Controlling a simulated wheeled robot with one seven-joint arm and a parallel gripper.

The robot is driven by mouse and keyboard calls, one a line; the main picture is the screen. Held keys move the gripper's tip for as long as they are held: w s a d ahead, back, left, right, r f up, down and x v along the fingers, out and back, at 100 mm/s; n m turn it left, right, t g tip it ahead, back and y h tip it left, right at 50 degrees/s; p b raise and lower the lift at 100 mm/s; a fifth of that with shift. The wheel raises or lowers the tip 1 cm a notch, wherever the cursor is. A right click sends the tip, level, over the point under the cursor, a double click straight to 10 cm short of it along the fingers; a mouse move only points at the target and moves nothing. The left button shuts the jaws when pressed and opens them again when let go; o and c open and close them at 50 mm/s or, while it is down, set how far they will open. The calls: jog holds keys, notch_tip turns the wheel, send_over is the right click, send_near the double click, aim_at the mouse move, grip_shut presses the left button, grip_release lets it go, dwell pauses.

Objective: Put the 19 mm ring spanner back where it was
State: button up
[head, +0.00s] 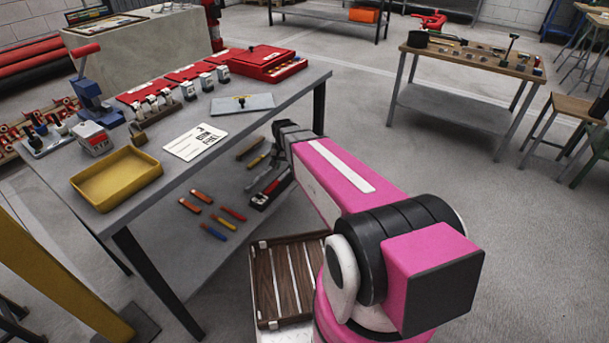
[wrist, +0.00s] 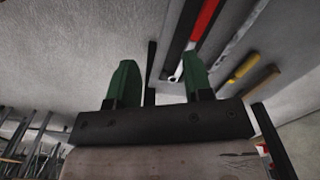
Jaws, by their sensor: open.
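My gripper (wrist: 160,72) is open, its two green fingers apart with nothing seen between them. In the wrist view a dark narrow tray (wrist: 168,48) lies beyond the fingers. A silver ring-ended tool (wrist: 177,75) shows in it, partly hidden by the right finger; it looks like a spanner, but I cannot read its size. A red bar-like piece (wrist: 206,22) lies in the same tray. In the head view the black tray (head: 262,202) is on the table's lower shelf, just below and left of my wrist. My fingertips are hidden there.
Yellow- and brown-handled tools (wrist: 244,68) lie beside the tray. More coloured-handled tools (head: 213,230) lie on the lower shelf (head: 190,265). The grey tabletop (head: 120,228) above holds a yellow bin (head: 117,180), padlocks and red cases. A slatted wooden tray (head: 290,275) sits near my base.

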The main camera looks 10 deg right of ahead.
jog(key=s+d+r+n, duration=0.2)
jog(key=s+d, duration=0.1)
jog(key=s, duration=0.4)
jog(key=s+d+r+n, duration=0.2)
jog(key=s+d+r, duration=0.1)
jog(key=s, duration=0.5)
jog(key=shift+d+r, duration=0.25)
jog(key=shift+d, duration=0.25)
